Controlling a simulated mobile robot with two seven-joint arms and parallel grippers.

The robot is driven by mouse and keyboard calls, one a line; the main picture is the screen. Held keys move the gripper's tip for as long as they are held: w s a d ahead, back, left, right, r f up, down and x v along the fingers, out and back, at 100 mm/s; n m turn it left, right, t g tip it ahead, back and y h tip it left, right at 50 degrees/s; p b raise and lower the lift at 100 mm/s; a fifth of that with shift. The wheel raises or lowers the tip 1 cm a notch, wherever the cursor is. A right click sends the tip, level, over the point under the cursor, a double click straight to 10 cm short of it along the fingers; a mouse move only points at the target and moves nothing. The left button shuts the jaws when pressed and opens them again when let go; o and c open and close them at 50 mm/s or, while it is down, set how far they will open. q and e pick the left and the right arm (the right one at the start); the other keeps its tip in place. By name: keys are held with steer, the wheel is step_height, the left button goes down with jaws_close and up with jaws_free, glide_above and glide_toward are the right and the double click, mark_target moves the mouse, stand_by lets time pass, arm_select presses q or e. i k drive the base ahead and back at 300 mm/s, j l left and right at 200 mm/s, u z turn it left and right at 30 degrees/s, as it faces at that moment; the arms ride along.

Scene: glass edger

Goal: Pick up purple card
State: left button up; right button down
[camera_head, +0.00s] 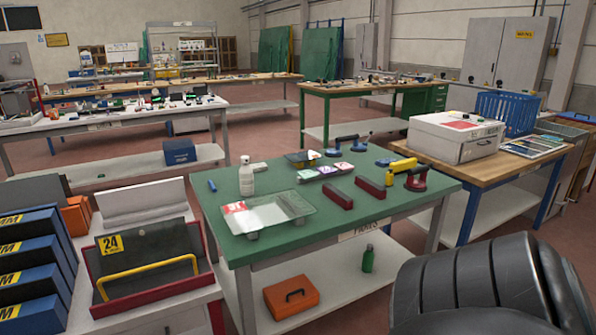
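A row of small flat pieces lies near the back middle of the green-topped table (300,223). Neither of my grippers is in view.
A white box (452,138) stands on the wooden table at right.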

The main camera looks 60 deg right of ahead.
mark_target(326, 170)
steer(key=z, duration=2.1)
steer(key=u, duration=0.35)
steer(key=i+l+u, duration=0.1)
steer(key=u, duration=0.25)
steer(key=l+u, duration=0.35)
steer(key=i+l+u, duration=0.1)
steer(key=u, duration=0.2)
steer(key=l+u, duration=0.45)
steer(key=l, duration=0.5)
steer(key=l+u, duration=0.2)
steer(key=l, duration=0.7)
steer(key=k, duration=0.05)
